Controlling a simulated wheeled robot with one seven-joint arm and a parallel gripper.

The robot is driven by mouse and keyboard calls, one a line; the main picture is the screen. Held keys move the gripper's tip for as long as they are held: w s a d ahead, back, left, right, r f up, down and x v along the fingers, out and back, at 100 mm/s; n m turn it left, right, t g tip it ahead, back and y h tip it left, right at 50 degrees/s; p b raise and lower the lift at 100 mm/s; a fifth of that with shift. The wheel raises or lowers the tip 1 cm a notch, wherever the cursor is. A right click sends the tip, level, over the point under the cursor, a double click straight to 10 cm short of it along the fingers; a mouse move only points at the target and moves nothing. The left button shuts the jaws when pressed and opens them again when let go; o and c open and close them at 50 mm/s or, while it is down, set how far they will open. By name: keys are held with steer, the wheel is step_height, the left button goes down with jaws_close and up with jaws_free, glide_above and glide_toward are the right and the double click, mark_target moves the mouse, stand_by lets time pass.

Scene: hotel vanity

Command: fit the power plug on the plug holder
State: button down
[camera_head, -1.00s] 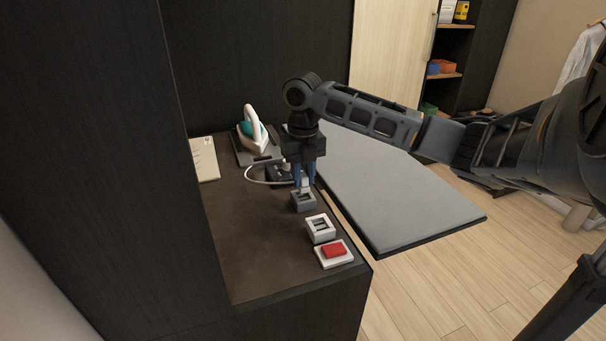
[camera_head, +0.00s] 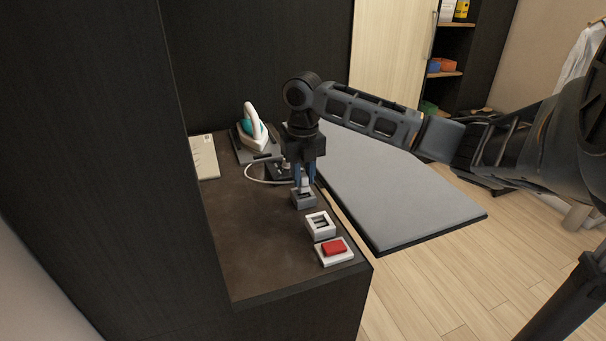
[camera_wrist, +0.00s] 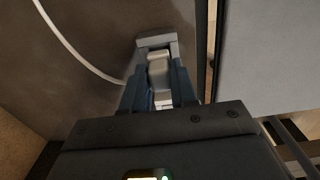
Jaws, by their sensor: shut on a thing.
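My gripper (camera_head: 304,174) points down over the counter, its blue fingers shut on the pale power plug (camera_head: 305,185). The plug also shows between the fingers in the wrist view (camera_wrist: 159,72). Directly below is a small grey block with a recess, which looks like the plug holder (camera_head: 304,200). Its grey edge shows past the plug in the wrist view (camera_wrist: 157,40). The plug's lower end is at the holder's opening; I cannot tell whether it is seated inside. The fingers hide part of the plug.
A white socket block (camera_head: 320,226) and a red button on a white base (camera_head: 335,248) stand nearer on the counter (camera_head: 245,240). An iron (camera_head: 252,130), a white cable (camera_head: 262,180) and a card (camera_head: 204,157) lie behind. A grey board (camera_head: 400,195) borders the right.

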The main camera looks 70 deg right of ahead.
mark_target(303, 175)
steer(key=shift+f+b, duration=0.75)
steer(key=shift+f, duration=0.35)
stand_by(0.5)
steer(key=c, duration=0.8)
jaws_free()
steer(key=shift+r, duration=0.1)
step_height(303, 175, up, 8)
steer(key=shift+f+b, duration=0.2)
steer(key=shift+b, duration=0.15)
